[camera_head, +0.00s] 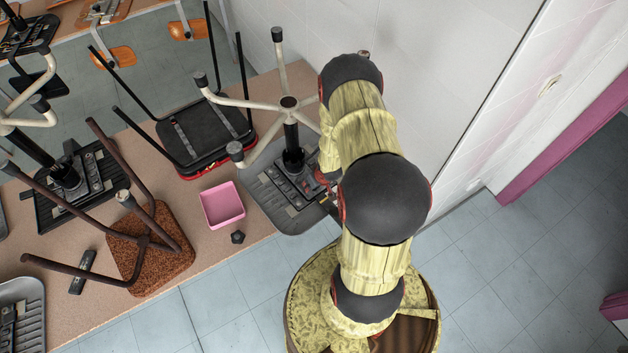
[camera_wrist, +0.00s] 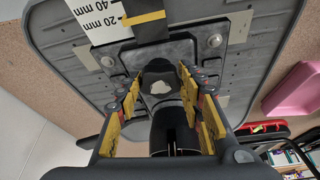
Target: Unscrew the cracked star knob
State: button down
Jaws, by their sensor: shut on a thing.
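The upturned swivel chair (camera_head: 290,180) has its grey seat underside up and a pale spoked base. In the wrist view, my gripper (camera_wrist: 158,80) has its yellow-padded fingers on either side of a dark knob (camera_wrist: 160,88) with a pale patch, below the seat's metal plate (camera_wrist: 200,52). The gripper is shut on this knob. Its cracks cannot be made out clearly. The chair's black column (camera_wrist: 175,132) shows just beside it. In the head view, my arm hides most of the gripper and the knob.
A loose dark star-shaped knob (camera_head: 237,237) lies on the table beside a pink tray (camera_head: 222,219). Other upturned chairs (camera_head: 205,135) crowd the table to the left. A white wall (camera_head: 430,70) stands close behind. A millimetre-marked strip (camera_wrist: 100,20) lies on the seat underside.

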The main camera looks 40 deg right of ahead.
jog(key=shift+n+y+p, duration=0.3)
jog(key=shift+n+p, duration=0.25)
jog(key=shift+n, duration=0.05)
jog(key=shift+r+n+p, duration=0.15)
jog(key=shift+n+p, duration=0.35)
jog(key=shift+p, duration=0.15)
jog(key=n+y+p, duration=0.1)
jog(key=n+p, duration=0.3)
jog(key=shift+d+y+p, duration=0.2)
jog(key=shift+y+p, duration=0.15)
jog(key=shift+y, duration=0.05)
jog(key=shift+n+y+p, duration=0.4)
jog(key=shift+n+p, duration=0.6)
jog(key=shift+n, duration=0.1)
jog(key=shift+d+n+p, duration=0.1)
jog(key=shift+n+p, duration=0.2)
jog(key=shift+n, duration=0.2)
jog(key=shift+f+g, duration=0.2)
jog(key=shift+g, duration=0.1)
